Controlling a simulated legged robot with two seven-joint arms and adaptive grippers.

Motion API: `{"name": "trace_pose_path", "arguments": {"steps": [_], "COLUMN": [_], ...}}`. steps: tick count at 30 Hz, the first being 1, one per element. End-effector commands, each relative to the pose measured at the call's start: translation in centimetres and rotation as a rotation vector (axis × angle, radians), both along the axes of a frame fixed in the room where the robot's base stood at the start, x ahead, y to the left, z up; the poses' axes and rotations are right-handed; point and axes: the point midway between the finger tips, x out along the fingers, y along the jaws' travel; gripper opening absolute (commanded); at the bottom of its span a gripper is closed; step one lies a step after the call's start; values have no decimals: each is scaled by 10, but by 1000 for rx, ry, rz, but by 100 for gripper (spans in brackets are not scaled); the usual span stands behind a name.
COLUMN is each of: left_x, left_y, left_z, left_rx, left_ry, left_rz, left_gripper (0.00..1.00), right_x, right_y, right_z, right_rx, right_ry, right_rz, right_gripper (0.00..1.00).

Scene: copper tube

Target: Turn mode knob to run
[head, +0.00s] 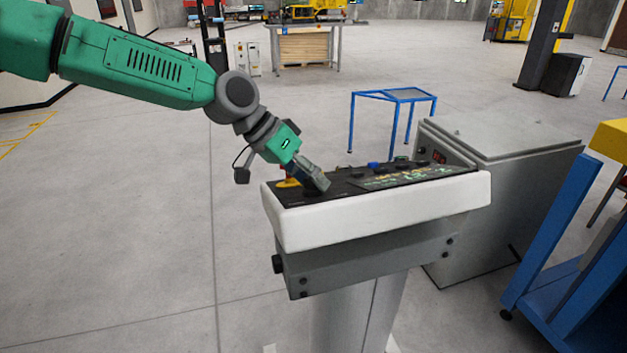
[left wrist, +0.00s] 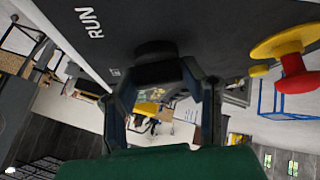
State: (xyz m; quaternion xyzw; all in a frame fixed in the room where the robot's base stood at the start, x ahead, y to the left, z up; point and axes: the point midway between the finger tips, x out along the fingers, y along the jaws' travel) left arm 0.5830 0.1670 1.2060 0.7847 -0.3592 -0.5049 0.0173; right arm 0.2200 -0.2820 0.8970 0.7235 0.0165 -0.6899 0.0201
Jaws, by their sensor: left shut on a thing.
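The control panel (head: 350,183) is a black sloped face in a white housing on a pedestal. My left gripper (head: 317,184) reaches down onto its left end. In the left wrist view, the black mode knob (left wrist: 155,48) sits on the panel between the fingers of my left gripper (left wrist: 162,78), which is shut on it. The white RUN label (left wrist: 89,23) is printed on the panel to the left of the knob. The fingers hide part of the knob, and its pointer cannot be made out. In the head view the gripper covers the knob. My right gripper is in neither view.
A red and yellow push button (left wrist: 293,58) stands close beside the gripper; it also shows in the head view (head: 287,180). More buttons, one blue (head: 374,165), sit farther right. A grey cabinet (head: 490,205) and a blue cart (head: 560,265) stand to the right.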

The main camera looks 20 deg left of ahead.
Motion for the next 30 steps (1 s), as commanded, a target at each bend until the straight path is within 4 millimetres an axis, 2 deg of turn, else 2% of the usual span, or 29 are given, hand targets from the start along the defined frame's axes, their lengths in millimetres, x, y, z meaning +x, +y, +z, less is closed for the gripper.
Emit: {"name": "trace_pose_path", "arguments": {"steps": [21,30], "left_x": [4,5], "left_y": [4,5], "left_z": [-6,-6], "left_rx": [-228,-309], "left_ry": [-154,-210], "left_rz": [-616,-838], "left_gripper": [8,8], "right_x": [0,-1], "right_y": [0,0], "right_z": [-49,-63], "right_rx": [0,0], "right_ry": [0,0], "right_rz": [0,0], "right_gripper": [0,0]}}
